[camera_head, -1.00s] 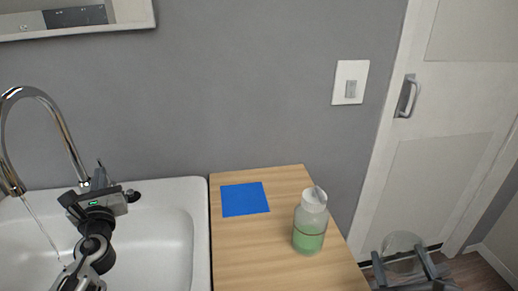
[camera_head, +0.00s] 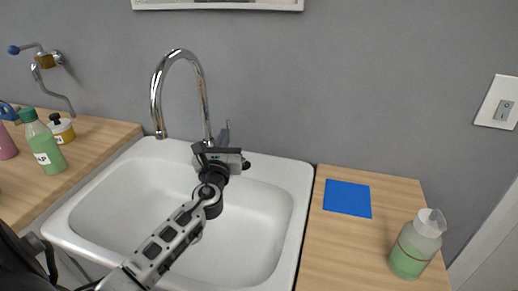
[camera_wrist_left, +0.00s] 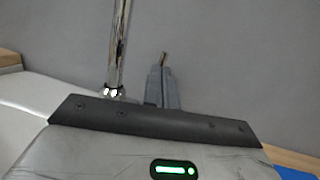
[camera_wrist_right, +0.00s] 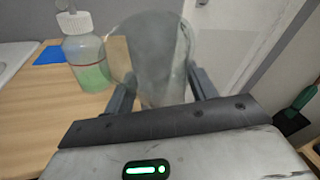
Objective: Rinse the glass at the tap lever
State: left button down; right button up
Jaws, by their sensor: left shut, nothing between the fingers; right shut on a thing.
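The chrome tap (camera_head: 205,95) arches over the white sink (camera_head: 255,235); no water stream shows below its spout. My left gripper (camera_head: 223,132) is shut and empty at the tap's base. Its closed fingers also show in the left wrist view (camera_wrist_left: 161,84), right of the tap's column. A small dark knob (camera_head: 246,165) shows beside the gripper; I cannot tell if it is the lever or if the fingers touch it. My right gripper (camera_wrist_right: 160,80) is shut on the clear glass (camera_wrist_right: 150,50), held upright beyond the wooden counter. The glass is outside the head view.
A soap bottle with green liquid (camera_head: 412,250) and a blue cloth or mat (camera_head: 347,198) are on the right counter (camera_head: 335,250). Green (camera_head: 42,145) and yellow (camera_head: 62,127) bottles stand on the left counter. A wall tap (camera_head: 45,62) is above them.

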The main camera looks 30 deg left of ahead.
jog(key=shift+s+a+r+p, duration=0.25)
jog(key=shift+r+p, duration=0.05)
jog(key=shift+r, duration=0.05)
pick_arm(q)
jog(key=r+b+v, duration=0.1)
jog(key=r+v, duration=0.1)
jog(key=v, duration=1)
jog(key=shift+s+d, duration=0.25)
jog(key=shift+s, duration=0.25)
pick_arm(e)
jog(key=shift+s+f, duration=0.1)
jog(key=shift+f, duration=0.5)
pick_arm(q)
jog(key=c, duration=1.6)
grip_release()
jog(key=shift+s, duration=0.15)
jog(key=shift+c, duration=0.2)
jog(key=shift+o, duration=0.7)
jog(key=shift+a+r, duration=0.1)
pick_arm(e)
jog(key=shift+f+b, duration=0.4)
jog(key=shift+b, duration=0.1)
pick_arm(q)
jog(key=m+g+h, duration=0.1)
jog(key=g, duration=0.1)
send_near(227, 124)
jog(key=x, duration=1.2)
grip_shut()
